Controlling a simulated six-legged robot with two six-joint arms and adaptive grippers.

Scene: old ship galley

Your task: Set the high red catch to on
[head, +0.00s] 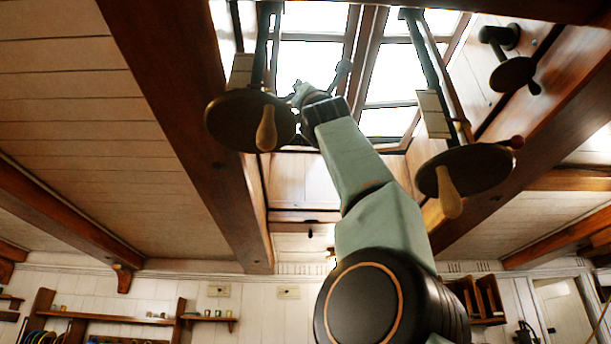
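I cannot make out a high red catch for certain. A small dark red knob (517,142) shows at the right edge of the right round wheel (478,168), under the skylight. My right arm reaches up from the lower right, and its gripper (321,82) is in front of the bright skylight panes, between the two wheels. Its fingers look spread apart, with nothing seen between them. The gripper is well left of the red knob and right of the left wheel (235,122). My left gripper is not in view.
The open skylight (395,72) is framed by thick wooden beams (185,110). Both wheels hang with wooden handles pointing down. A dark fitting (512,74) sits on the skylight's right wall. Shelves (208,319) line the far wall.

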